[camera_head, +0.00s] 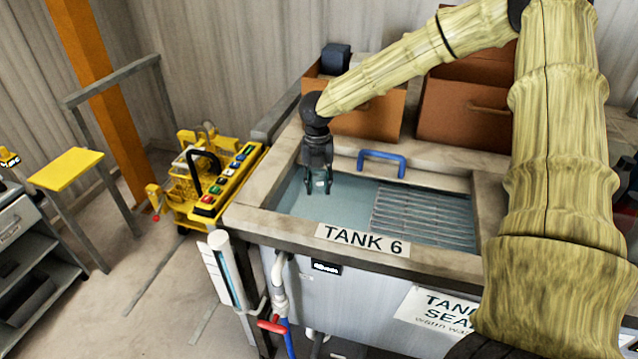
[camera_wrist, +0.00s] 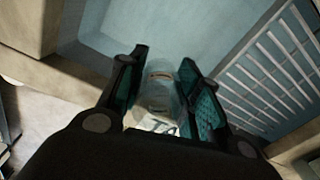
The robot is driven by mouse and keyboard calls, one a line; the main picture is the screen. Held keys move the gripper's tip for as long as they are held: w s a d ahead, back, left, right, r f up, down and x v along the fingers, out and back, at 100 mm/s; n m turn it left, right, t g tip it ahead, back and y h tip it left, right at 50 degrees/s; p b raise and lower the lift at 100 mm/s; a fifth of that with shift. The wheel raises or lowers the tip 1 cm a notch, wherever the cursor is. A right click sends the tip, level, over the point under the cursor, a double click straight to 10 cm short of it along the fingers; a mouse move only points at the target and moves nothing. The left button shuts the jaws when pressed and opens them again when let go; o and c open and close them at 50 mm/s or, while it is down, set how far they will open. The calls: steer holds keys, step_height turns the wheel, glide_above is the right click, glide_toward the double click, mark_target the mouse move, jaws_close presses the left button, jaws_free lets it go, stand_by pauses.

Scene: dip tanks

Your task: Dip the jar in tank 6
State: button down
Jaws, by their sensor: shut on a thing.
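My gripper (camera_head: 318,186) points down over the left part of tank 6, marked by a "TANK 6" label on its front rim (camera_head: 290,226). It is shut on a clear jar (camera_head: 324,174), which is small and hard to make out. In the wrist view the see-through jar (camera_wrist: 160,90) sits between the two fingers of my gripper (camera_wrist: 160,88). The tank holds pale blue-grey liquid (camera_head: 340,205). I cannot tell whether the jar's bottom touches the liquid.
A slatted grate (camera_head: 425,212) fills the tank's right part; it also shows in the wrist view (camera_wrist: 270,75). A blue handle (camera_head: 381,155) stands on the back rim. Brown boxes (camera_head: 465,112) stand behind. A yellow cart (camera_head: 205,180) is at the left.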

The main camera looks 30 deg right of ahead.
mark_target(319, 172)
steer(key=shift+r+p, duration=0.75)
steer(key=shift+r, duration=2.05)
